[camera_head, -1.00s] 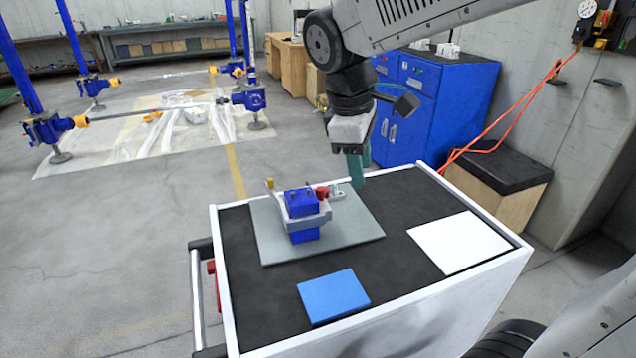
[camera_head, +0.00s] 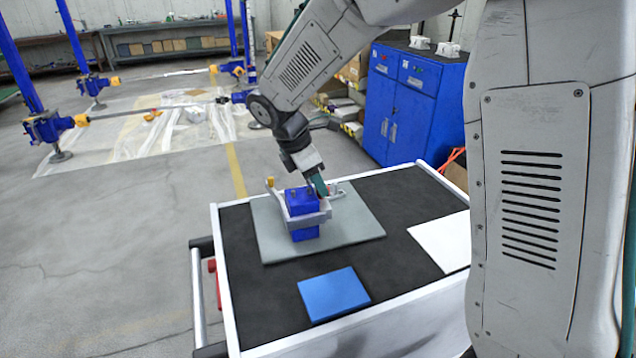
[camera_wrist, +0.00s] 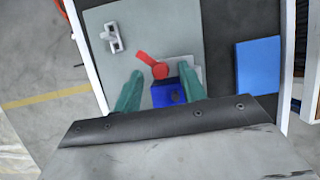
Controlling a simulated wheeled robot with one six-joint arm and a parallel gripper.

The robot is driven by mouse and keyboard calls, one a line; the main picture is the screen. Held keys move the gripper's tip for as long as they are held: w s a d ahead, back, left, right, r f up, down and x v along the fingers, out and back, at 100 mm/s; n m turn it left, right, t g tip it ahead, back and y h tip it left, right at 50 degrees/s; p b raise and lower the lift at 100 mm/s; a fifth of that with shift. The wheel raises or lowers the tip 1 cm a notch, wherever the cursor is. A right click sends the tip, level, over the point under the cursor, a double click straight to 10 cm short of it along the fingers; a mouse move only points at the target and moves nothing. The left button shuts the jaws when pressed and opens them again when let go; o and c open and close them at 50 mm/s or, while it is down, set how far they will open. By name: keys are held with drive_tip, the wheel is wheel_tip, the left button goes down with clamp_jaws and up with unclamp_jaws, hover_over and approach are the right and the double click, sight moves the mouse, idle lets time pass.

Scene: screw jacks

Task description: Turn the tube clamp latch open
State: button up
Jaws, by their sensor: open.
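The tube clamp is a blue block (camera_head: 304,233) in a grey holder (camera_head: 311,220) on the grey plate on the cart. In the wrist view, the red latch (camera_wrist: 158,69) has a round hub beside the blue block and a lever pointing up and left. My gripper (camera_wrist: 160,90) is open, its green fingers apart on either side of the latch hub and block. I cannot tell whether either finger touches them. In the head view, my gripper (camera_head: 318,186) is just above and behind the block, and the latch is mostly hidden.
The grey plate (camera_head: 350,232) lies on the black cart top (camera_head: 400,200). A small grey fitting (camera_wrist: 113,37) stands on the plate. A blue pad (camera_head: 333,295) lies in front, and a white pad (camera_head: 440,240) is at right, partly hidden by my arm.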

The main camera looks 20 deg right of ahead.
drive_tip(key=shift+d+f, duration=0.2)
drive_tip(key=shift+f, duration=0.3)
clamp_jaws()
drive_tip(key=shift+w+m+g, duration=0.1)
drive_tip(key=shift+m+g, duration=0.6)
drive_tip(key=shift+m, duration=1)
unclamp_jaws()
